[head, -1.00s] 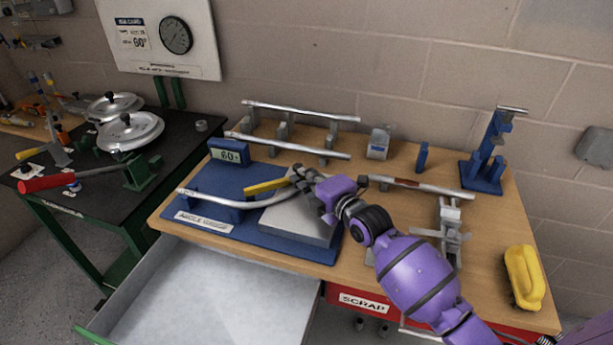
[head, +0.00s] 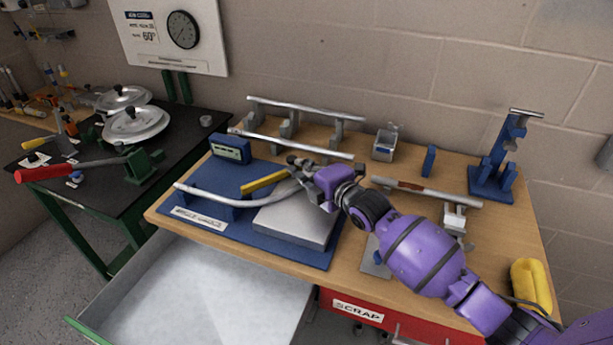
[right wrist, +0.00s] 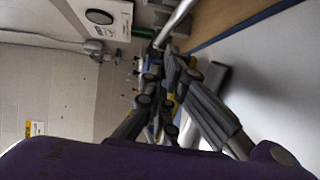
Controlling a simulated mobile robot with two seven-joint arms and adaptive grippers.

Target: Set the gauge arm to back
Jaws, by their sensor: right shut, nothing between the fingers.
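The angle gauge is a blue board (head: 217,183) with a pale plate (head: 290,226), a small display box (head: 231,150) and a yellow gauge arm (head: 263,183). The yellow arm slants across the board, its right end near my fingers. A bent silver tube (head: 215,198) crosses the board in front of it. My right gripper (head: 296,162) is shut and empty, just behind and above the yellow arm's right end; I cannot tell whether they touch. In the right wrist view the fingers (right wrist: 165,92) are close together, with bits of yellow beside them. My left gripper is out of view.
Silver tubes (head: 300,146) lie on grey supports behind the board. An open drawer (head: 200,300) is below the front edge. A dark bench (head: 90,180) stands left.

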